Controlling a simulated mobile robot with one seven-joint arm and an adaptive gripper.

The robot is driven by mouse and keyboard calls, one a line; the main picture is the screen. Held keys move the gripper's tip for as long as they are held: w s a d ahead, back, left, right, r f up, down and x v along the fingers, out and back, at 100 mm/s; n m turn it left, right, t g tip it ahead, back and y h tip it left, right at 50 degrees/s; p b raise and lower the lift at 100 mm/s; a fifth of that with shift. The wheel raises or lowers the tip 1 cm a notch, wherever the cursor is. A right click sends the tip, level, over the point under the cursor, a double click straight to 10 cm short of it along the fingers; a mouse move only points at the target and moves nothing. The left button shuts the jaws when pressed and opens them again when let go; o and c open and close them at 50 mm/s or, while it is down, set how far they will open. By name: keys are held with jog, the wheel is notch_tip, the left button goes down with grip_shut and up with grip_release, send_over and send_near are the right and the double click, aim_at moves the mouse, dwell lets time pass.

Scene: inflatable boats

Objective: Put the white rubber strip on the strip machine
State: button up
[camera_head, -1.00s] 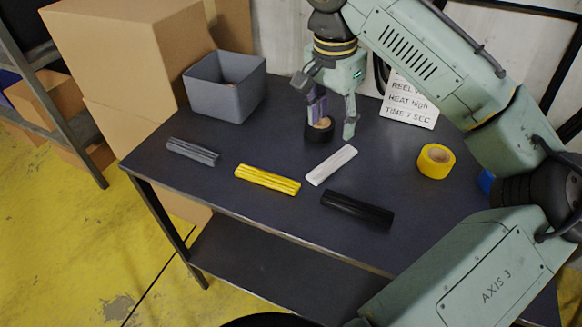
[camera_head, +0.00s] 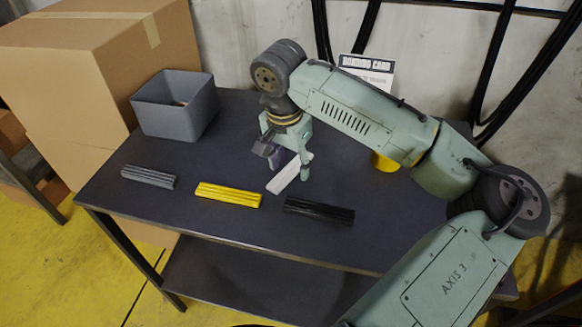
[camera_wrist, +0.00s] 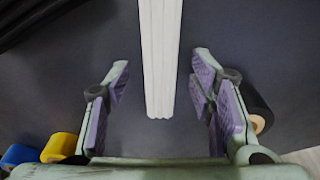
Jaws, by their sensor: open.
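The white rubber strip (camera_head: 285,178) lies on the dark table between the yellow strip and the black strip. In the wrist view the white strip (camera_wrist: 160,50) runs from the top edge down between my finger pads. My gripper (camera_head: 291,166) is open over the strip's far end in the head view, fingers pointing down and partly covering it. The wrist view shows both fingers of my gripper (camera_wrist: 160,82) spread wide, with a gap on each side of the strip. I cannot make out a strip machine.
Grey (camera_head: 149,177), yellow (camera_head: 228,195) and black (camera_head: 319,211) strips lie along the table's front. A grey bin (camera_head: 172,112) stands back left, beside cardboard boxes (camera_head: 90,70). A black roll (camera_wrist: 258,107), yellow roll (camera_wrist: 59,147) and blue roll (camera_wrist: 20,156) lie near my fingers.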

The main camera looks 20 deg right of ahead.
jog(key=shift+c, duration=0.6)
grip_shut()
